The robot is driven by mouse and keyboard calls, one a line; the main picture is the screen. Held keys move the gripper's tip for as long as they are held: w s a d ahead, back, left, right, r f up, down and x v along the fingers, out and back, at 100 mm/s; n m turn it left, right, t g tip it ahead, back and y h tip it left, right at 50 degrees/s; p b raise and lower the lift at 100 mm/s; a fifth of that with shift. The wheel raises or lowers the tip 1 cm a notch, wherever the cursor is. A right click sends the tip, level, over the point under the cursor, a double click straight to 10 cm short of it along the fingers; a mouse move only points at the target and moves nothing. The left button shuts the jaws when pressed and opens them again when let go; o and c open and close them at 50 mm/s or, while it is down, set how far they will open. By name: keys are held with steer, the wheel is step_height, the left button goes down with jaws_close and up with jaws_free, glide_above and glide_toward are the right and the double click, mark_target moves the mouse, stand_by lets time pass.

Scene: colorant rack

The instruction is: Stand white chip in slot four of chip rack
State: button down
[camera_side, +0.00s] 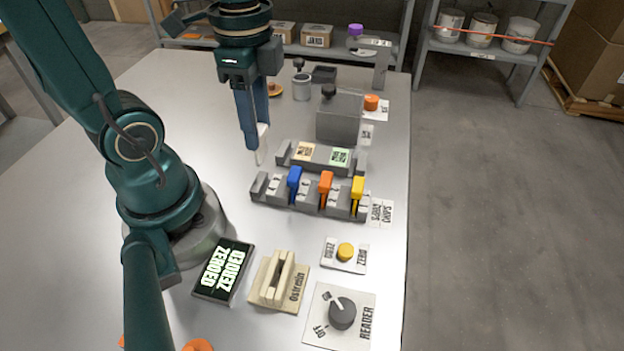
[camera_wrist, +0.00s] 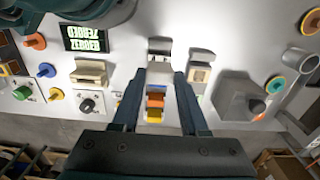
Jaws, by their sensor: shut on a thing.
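The white chip (camera_side: 262,143) is upright in my gripper (camera_side: 257,146) in the side view, its lower end hanging below the fingertips. It is above the table, beside the left ends of the two racks. In the wrist view the white chip (camera_wrist: 157,65) shows between the fingertips. The grey chip rack (camera_side: 258,188) holds a blue chip (camera_side: 294,178), an orange chip (camera_side: 326,183) and a yellow chip (camera_side: 357,187), all standing, with empty places among them. The slot numbers are too small to read.
A second grey rack (camera_side: 322,160) with two labelled tiles stands just behind the chip rack. A grey box (camera_side: 338,118) is farther back. A lit display (camera_side: 222,270), a beige holder (camera_side: 280,280), a yellow button (camera_side: 346,251) and a reader dial (camera_side: 342,313) lie in front.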

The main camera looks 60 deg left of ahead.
mark_target(262, 159)
steer(key=shift+f, duration=2.25)
steer(key=shift+f, duration=0.6)
steer(key=shift+f, duration=0.25)
steer(key=shift+f, duration=0.5)
stand_by(0.4)
steer(key=shift+c, duration=0.2)
jaws_free()
steer(key=shift+r, duration=3.55)
